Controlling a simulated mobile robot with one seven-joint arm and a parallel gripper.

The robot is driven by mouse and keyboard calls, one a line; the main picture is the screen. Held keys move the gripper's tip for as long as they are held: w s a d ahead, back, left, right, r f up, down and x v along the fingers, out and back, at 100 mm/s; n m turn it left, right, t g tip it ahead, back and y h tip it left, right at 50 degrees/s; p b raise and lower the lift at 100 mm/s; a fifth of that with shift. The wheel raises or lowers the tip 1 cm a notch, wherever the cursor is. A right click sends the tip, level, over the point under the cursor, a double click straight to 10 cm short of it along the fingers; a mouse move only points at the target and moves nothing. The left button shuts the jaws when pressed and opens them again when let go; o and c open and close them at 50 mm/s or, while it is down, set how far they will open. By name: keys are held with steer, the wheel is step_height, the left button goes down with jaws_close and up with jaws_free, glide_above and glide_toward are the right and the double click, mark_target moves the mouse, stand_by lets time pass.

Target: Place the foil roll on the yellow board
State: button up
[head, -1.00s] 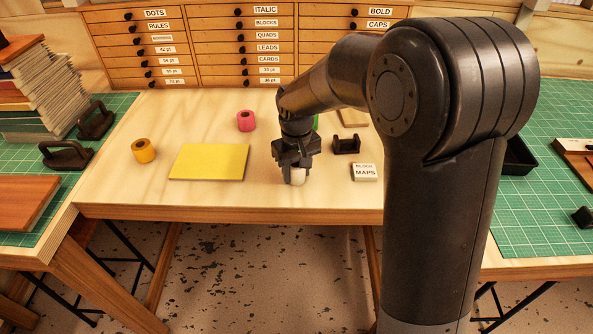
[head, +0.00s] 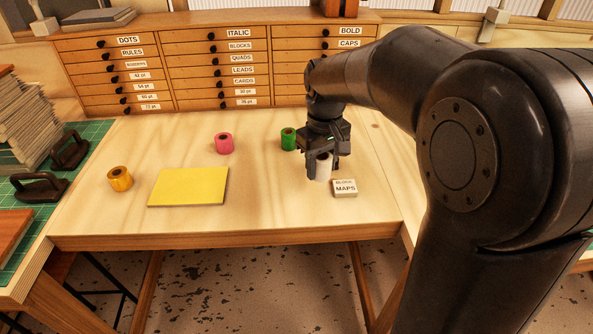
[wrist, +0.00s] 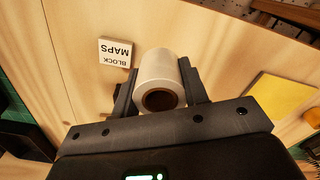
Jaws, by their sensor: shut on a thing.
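My gripper (head: 322,168) is shut on a white foil roll (head: 323,171), near the right part of the table. In the wrist view the roll (wrist: 157,68) sits between the two fingers, with its dark core opening facing the camera. I cannot tell whether its lower end touches the table. The yellow board (head: 188,187) lies flat to the left of my gripper, with bare wood between them. It also shows at the right of the wrist view (wrist: 283,100). Nothing lies on the board.
A gold roll (head: 120,179) stands left of the board, a pink roll (head: 224,143) behind it, and a green roll (head: 288,139) behind-left of my gripper. A small BLOCK MAPS box (head: 345,188) lies just right of my gripper. Drawers (head: 220,65) line the back.

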steer(key=m, duration=0.1)
glide_above(200, 184)
steer(key=f, duration=0.4)
steer(key=shift+d+f, duration=0.35)
steer(key=shift+f, duration=0.05)
steer(key=shift+a+f, duration=0.35)
steer(key=shift+f, duration=1.85)
steer(key=shift+f, duration=0.2)
steer(key=o, duration=1)
